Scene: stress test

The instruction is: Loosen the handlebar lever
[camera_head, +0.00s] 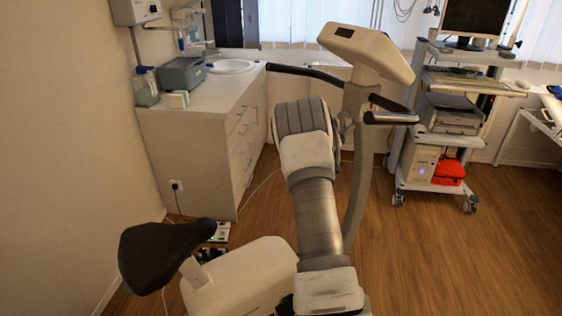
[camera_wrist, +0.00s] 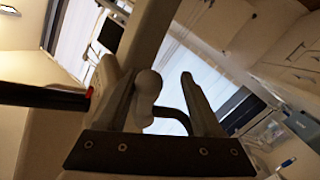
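The exercise bike's handlebar has a dark left bar (camera_head: 308,73) and a right grip (camera_head: 390,117), both at its upright post (camera_head: 358,190). In the wrist view, a pale rounded lever knob (camera_wrist: 148,84) stands between the fingers of my gripper (camera_wrist: 160,80). It is close to the left finger, and a clear gap separates it from the right finger. The fingers are apart; I cannot tell whether the left one touches the knob. In the head view my arm reaches up to the post and mostly hides the gripper and lever.
The bike's console (camera_head: 366,50) tops the post, and its black saddle (camera_head: 165,250) is at lower left. A white cabinet (camera_head: 205,145) with a sink stands behind left. A wheeled equipment cart (camera_head: 400,165) stands at right. Wooden floor is clear at lower right.

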